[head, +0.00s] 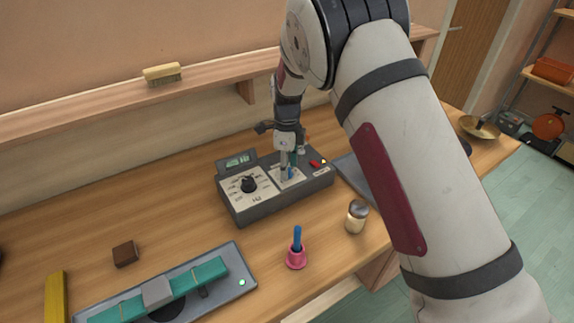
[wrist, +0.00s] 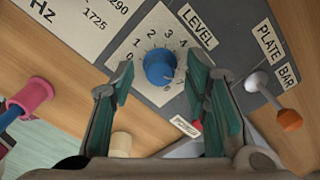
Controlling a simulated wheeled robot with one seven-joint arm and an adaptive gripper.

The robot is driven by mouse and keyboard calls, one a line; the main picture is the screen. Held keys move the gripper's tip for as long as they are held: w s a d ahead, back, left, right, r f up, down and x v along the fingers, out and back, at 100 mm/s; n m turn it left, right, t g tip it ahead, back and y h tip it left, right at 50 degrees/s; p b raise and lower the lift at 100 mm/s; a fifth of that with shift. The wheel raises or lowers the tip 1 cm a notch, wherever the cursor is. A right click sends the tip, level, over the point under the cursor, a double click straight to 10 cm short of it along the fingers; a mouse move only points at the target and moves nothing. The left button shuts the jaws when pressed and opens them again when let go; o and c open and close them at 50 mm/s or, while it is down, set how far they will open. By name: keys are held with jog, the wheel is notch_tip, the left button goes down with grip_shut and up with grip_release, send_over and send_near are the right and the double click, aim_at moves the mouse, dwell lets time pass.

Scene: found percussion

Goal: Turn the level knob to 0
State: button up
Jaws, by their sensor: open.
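The level knob (wrist: 159,66) is round and blue, on a pale dial plate marked LEVEL with numbers around it, in the wrist view. A small pale mark shows at its lower right edge; I cannot tell for certain which number it points at. In the head view the knob is mostly hidden by my gripper (head: 288,174), which points down over the right part of the grey control box (head: 262,209). In the wrist view my gripper (wrist: 160,78) is open, with one green-padded finger on each side of the knob and visible gaps between.
An orange-tipped PLATE/BAR lever (wrist: 289,119) stands right of the level dial. A pink bell with a blue handle (head: 297,250) and a jar (head: 357,217) stand in front. A teal bar (head: 190,287) lies at front left.

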grip_shut()
